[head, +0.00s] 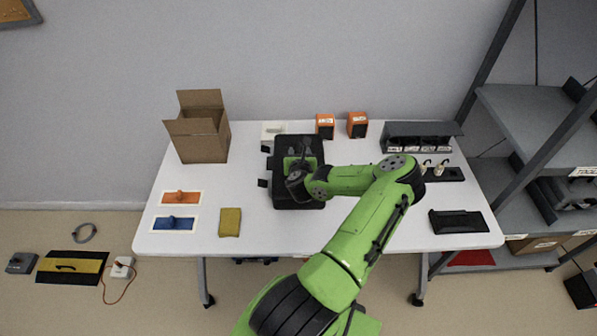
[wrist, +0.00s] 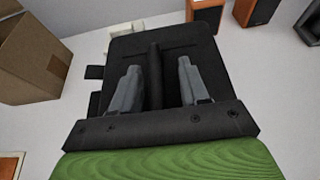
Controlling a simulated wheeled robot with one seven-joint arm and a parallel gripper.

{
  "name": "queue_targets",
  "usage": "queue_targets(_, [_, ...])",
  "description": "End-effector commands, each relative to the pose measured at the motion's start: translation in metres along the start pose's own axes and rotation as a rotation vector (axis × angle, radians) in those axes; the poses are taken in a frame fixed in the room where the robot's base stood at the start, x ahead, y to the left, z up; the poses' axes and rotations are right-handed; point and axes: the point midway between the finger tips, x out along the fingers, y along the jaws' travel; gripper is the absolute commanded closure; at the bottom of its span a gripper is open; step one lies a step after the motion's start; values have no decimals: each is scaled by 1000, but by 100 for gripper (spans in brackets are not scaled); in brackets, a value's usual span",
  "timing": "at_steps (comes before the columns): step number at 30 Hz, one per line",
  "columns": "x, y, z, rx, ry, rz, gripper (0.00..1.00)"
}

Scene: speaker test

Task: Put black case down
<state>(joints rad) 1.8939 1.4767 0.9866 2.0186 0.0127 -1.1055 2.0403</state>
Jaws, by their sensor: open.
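The black case (head: 313,150) lies flat on the white table (head: 355,225), near its middle. In the wrist view the case (wrist: 206,58) fills the centre, with a raised bar-like handle (wrist: 155,75) along its middle. My gripper (wrist: 155,80) is over the case, its two grey fingers open on either side of the handle, with gaps showing between. In the head view my gripper (head: 297,170) and green arm hide part of the case. The wrist view does not show whether the fingers touch the lid.
An open cardboard box (head: 203,145) stands at the back left. Two orange speakers (head: 325,126) are behind the case. A yellow sponge-like block (head: 230,222) lies front left. A black charger rack (head: 420,138) and a black tray (head: 458,221) are on the right. Shelving (head: 530,125) stands beyond.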

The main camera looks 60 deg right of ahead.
Motion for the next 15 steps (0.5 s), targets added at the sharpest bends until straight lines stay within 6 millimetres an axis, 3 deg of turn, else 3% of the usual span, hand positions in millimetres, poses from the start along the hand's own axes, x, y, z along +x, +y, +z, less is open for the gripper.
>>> queue_targets(5, [-1, 0, 1, 0, 0, 1, 55])
queue_targets(15, [-1, 0, 1, 0, 0, 0, 100])
